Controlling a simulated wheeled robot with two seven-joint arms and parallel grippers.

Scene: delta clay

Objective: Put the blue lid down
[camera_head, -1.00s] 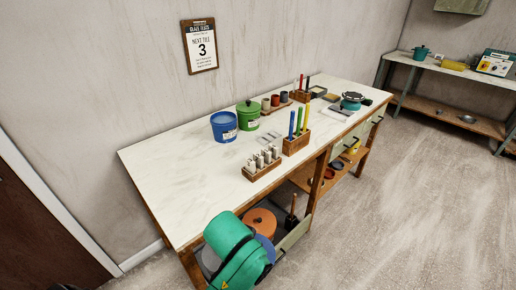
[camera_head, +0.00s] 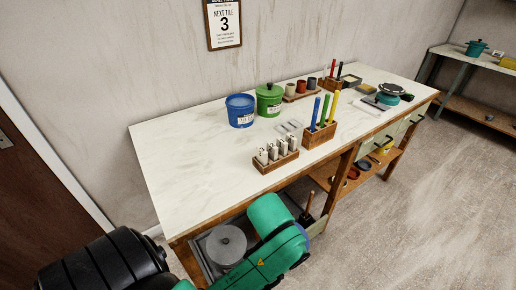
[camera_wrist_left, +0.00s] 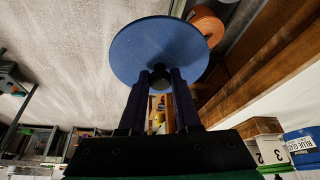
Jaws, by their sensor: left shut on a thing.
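The blue lid (camera_wrist_left: 160,50) is a flat round disc with a dark knob. My left gripper (camera_wrist_left: 160,82) is shut on that knob, with the disc beyond the fingertips and clear of any surface in the left wrist view. In the head view my green arm hides the gripper and nearly all of the lid. The blue glaze bucket (camera_head: 240,111) stands open, without a lid, on the white bench (camera_head: 185,155). It also shows at the lower right of the left wrist view (camera_wrist_left: 301,143). My right gripper is not in view.
A green lidded bucket (camera_head: 269,100) stands right of the blue one. A wooden block with pale numbered tiles (camera_head: 276,157) and a pen holder (camera_head: 319,135) are nearer the front edge. The bench's left part is clear. A grey round lidded thing (camera_head: 227,245) sits on the lower shelf.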

